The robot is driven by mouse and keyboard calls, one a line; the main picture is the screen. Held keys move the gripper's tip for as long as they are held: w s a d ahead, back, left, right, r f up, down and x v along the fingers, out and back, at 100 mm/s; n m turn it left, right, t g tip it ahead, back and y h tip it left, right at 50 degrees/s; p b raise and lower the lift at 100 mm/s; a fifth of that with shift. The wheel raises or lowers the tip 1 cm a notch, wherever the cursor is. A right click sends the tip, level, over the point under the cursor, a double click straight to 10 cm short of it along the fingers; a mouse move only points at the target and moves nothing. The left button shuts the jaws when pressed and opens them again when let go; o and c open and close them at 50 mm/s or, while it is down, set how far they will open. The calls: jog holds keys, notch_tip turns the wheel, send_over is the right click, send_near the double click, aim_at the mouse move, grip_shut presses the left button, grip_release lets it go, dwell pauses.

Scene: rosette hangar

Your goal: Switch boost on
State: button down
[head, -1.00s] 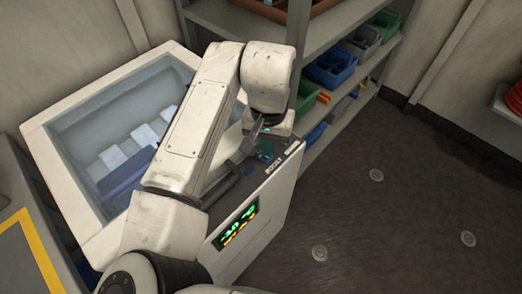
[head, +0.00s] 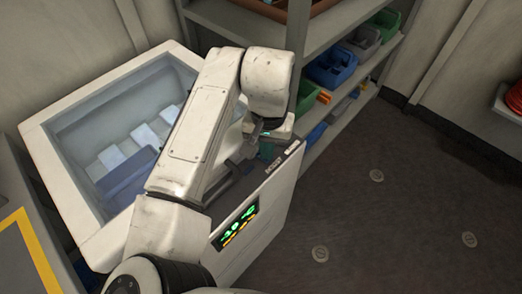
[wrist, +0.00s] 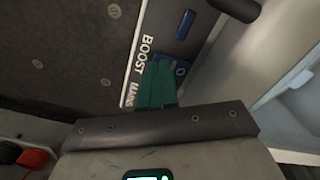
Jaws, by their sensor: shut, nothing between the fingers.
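The white chest freezer (head: 95,238) stands open on the left. Its control strip carries a BOOST label (wrist: 146,52) and a MAINS label (wrist: 127,92) in the wrist view; the labels look small in the head view. One blue switch (wrist: 186,24) is clear of my fingers. Another blue part (wrist: 181,68) with a light mark lies right beside my fingers and is partly hidden by them. My gripper (wrist: 158,82) is shut and empty, its teal fingertips over the strip. I cannot tell whether they touch it. In the head view my arm hides most of the strip.
A green-lit display (head: 237,224) is on the freezer's front. A grey shelf (head: 345,75) with bins, including a blue bin (head: 332,68), stands close behind my gripper. The dark floor (head: 400,190) to the right is clear.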

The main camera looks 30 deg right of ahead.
jog(key=shift+f, duration=0.3)
jog(key=shift+r, duration=0.1)
notch_tip(320, 180, up, 7)
jog(key=p, duration=0.6)
jog(key=shift+p, duration=0.35)
jog(key=shift+d, duration=0.1)
dwell(0.4)
